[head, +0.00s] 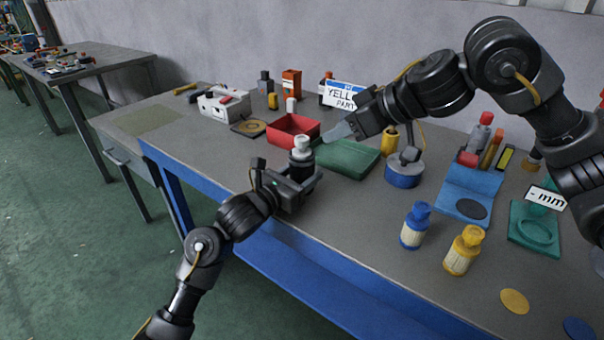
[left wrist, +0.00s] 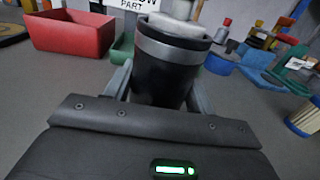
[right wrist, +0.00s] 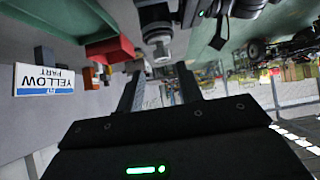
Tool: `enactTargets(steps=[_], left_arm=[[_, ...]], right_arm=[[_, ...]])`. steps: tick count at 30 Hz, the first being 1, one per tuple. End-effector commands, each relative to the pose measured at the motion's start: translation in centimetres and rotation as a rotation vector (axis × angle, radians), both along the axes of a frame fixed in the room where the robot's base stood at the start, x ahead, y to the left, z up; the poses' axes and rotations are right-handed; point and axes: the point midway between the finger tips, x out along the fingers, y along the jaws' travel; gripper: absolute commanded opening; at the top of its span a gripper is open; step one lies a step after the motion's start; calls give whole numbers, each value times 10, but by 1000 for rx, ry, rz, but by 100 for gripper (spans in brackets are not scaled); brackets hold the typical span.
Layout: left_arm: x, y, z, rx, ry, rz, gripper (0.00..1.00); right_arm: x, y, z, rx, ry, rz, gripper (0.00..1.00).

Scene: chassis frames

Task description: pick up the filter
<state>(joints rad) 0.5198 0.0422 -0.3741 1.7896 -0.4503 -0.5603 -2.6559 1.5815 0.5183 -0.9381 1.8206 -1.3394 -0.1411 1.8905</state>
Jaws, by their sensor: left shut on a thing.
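My left gripper (head: 300,176) is shut on a black cylinder with a grey band and a white top (head: 301,147). It holds the cylinder upright near the table's front edge; the cylinder fills the left wrist view (left wrist: 165,65) between the fingers. I cannot tell whether this is the filter. A blue-capped bottle-like part (head: 415,226) and a yellow-capped one (head: 463,251), both with cream ribbed bodies, stand upright at the right, apart from both grippers. My right gripper (head: 333,132) is open and empty, just right of and above the held cylinder in the head view.
A red bin (head: 293,131) and a green tray (head: 347,159) lie behind the held cylinder. A "YELLOW PART" sign (head: 343,94) stands at the back. A round blue container (head: 404,172) and a blue holder (head: 471,190) are to the right. The front middle of the table is clear.

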Motion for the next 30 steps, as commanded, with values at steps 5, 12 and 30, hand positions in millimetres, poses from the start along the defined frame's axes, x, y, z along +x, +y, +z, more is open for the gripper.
enactTargets(steps=[5, 12, 30], left_arm=[[0, 0, 0, 0, 0, 0, 27], [0, 0, 0, 1, 1, 0, 27], [0, 0, 0, 1, 1, 0, 27]], right_arm=[[0, 0, 0, 0, 0, 0, 36], [1, 1, -1, -8, -14, 7, 52], [68, 22, -24, -779, -945, 381, 54]])
